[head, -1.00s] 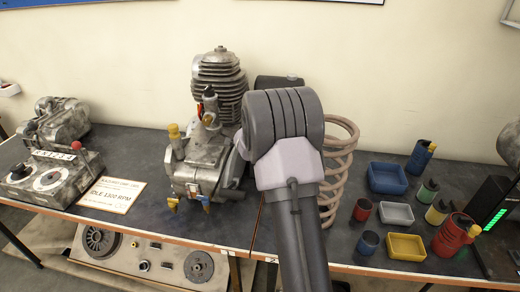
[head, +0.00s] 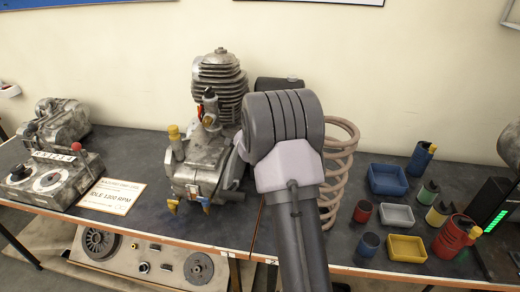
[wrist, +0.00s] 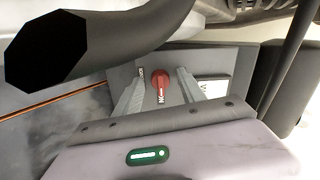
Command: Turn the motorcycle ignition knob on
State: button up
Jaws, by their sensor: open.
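The red ignition knob (wrist: 160,80) shows in the wrist view on a grey panel (wrist: 212,62), with small labels at its upper left and below it. My gripper (wrist: 160,74) is open, one finger on each side of the knob. I cannot tell whether the fingers touch it. In the head view my arm covers the gripper, and the knob cannot be seen there.
A thick dark pipe (wrist: 110,38) crosses the wrist view at upper left. In the head view a finned engine (head: 218,85) stands left of my arm and a coil spring (head: 340,165) right of it. Blue (head: 388,178) and yellow (head: 406,248) trays sit at right.

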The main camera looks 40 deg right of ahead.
jog(key=p+v, duration=0.5)
jog(key=v, duration=1.2)
jog(key=shift+s, duration=0.15)
jog(key=shift+r, duration=0.15)
